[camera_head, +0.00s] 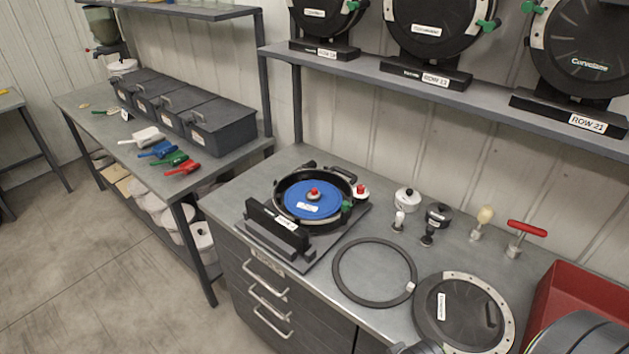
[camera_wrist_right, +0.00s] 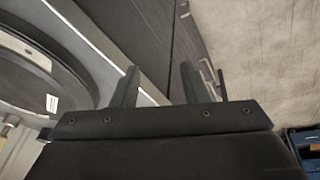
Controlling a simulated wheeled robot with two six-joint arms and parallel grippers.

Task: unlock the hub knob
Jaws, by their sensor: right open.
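The seed meter (camera_head: 308,200) sits open on a dark stand on the grey workbench. A blue seed disc (camera_head: 296,203) lies in its round black housing. The hub knob (camera_head: 313,193), red on top, stands at the disc's middle; whether it is locked I cannot tell. My right gripper (camera_wrist_right: 160,88) shows in the right wrist view, open and empty, near the bench's front edge, and the seed meter is not in that view. My left gripper is in neither view.
A black ring (camera_head: 340,270) and a round black cover (camera_head: 430,318) lie on the bench right of the meter. Small pots, brushes and a red-handled tool (camera_head: 527,229) stand behind them. A red bin (camera_head: 580,305) is at right. A shelf (camera_head: 390,76) overhangs the back.

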